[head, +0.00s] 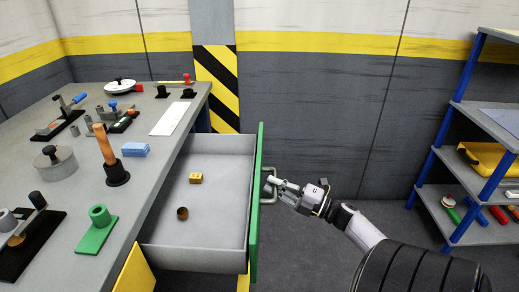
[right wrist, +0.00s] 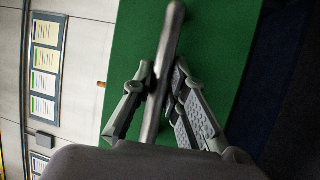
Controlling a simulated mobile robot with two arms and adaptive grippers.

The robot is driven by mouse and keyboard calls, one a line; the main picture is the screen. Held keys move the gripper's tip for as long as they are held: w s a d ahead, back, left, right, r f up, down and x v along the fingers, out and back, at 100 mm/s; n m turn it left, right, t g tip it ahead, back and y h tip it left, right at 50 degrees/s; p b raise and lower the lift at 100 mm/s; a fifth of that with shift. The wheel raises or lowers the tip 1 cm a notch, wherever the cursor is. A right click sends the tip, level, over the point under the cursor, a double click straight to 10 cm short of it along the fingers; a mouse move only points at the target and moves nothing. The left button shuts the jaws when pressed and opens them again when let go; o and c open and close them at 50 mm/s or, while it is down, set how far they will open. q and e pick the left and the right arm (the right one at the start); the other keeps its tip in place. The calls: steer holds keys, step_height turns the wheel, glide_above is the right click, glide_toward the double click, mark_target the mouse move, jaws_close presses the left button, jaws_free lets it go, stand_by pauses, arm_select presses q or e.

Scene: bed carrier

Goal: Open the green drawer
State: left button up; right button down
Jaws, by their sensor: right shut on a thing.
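The green drawer (head: 256,200) stands pulled out from the grey workbench, its inside in plain view in the head view. A yellow block (head: 196,178) and a small brown ring-like piece (head: 182,213) lie in it. My right gripper (head: 273,183) is at the outer side of the green front, shut on the drawer's metal handle (head: 268,190). In the right wrist view the handle bar (right wrist: 160,85) runs between the two fingers of the gripper (right wrist: 160,80), with the green front (right wrist: 220,50) behind. My left gripper is not in view.
The workbench top (head: 130,190) at the left carries several tools and fixtures. A blue-framed shelf (head: 450,185) with a yellow case (head: 490,160) stands at the right. Open floor (head: 330,210) lies between the drawer and shelf.

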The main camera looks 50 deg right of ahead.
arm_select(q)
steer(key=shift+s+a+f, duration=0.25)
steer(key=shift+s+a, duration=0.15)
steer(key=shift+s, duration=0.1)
arm_select(e)
steer(key=shift+s+d, duration=0.45)
steer(key=shift+s, duration=0.1)
steer(key=c, duration=1.7)
jaws_free()
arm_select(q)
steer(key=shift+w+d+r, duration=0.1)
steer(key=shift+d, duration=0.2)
arm_select(e)
steer(key=shift+o, duration=0.7)
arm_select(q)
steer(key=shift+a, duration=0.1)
arm_select(e)
steer(key=v, duration=1.2)
steer(key=shift+f, duration=0.15)
